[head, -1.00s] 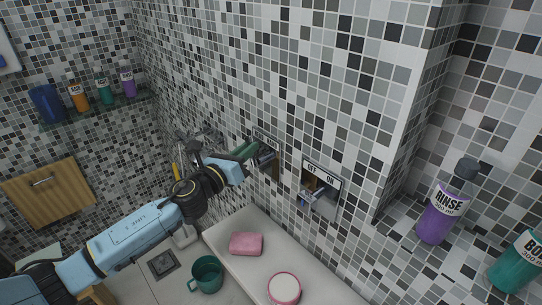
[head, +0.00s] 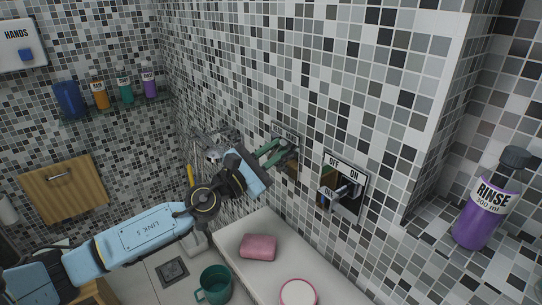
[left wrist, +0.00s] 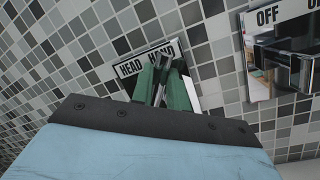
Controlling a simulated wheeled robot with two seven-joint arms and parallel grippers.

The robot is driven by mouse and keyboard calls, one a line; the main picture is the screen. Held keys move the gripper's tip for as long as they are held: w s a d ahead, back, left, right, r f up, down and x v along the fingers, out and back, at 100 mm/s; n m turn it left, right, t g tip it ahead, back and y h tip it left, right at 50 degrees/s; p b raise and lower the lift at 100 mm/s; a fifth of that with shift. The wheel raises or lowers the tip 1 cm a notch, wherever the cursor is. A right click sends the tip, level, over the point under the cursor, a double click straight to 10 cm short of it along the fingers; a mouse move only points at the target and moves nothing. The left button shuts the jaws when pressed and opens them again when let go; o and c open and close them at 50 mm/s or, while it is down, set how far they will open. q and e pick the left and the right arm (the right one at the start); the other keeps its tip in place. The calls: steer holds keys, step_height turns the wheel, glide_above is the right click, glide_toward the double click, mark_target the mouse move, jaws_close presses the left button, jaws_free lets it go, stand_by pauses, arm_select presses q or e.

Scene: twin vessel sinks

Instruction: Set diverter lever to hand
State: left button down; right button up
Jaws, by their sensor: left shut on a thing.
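The diverter plate (left wrist: 187,92), labelled HEAD and HAND, is on the tiled wall; it also shows in the head view (head: 291,129). In the left wrist view its chrome lever (left wrist: 162,78) stands between the green fingers of my left gripper (left wrist: 164,72), below the two words. The gripper is shut on the lever; in the head view my left gripper (head: 281,151) reaches it from the left. The fingers hide part of the lever, so its exact setting is hard to tell. My right gripper is not in view.
An OFF/ON lever plate (head: 357,178) is close on the right. A shelf ledge below holds a pink soap (head: 258,247) and a round pink-rimmed tin (head: 298,293). A green mug (head: 214,285) stands on the floor. A purple RINSE bottle (head: 486,205) stands at right.

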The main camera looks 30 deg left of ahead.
arm_select(q)
steer(key=shift+s+d+f+m+g+h+b, duration=0.1)
steer(key=shift+d+f+m+h+b, duration=0.15)
steer(key=shift+m, duration=0.4)
steer(key=shift+s+f+m+g+h+b, duration=0.15)
steer(key=shift+m+b, duration=0.25)
steer(key=shift+m, duration=0.2)
steer(key=shift+w+d+f+m+g+h+b, duration=0.1)
steer(key=shift+d+m+h+b, duration=0.15)
steer(key=shift+m, duration=0.4)
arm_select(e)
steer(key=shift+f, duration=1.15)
arm_select(q)
steer(key=c, duration=1.4)
jaws_free()
steer(key=shift+o, duration=0.2)
steer(key=shift+a, duration=0.1)
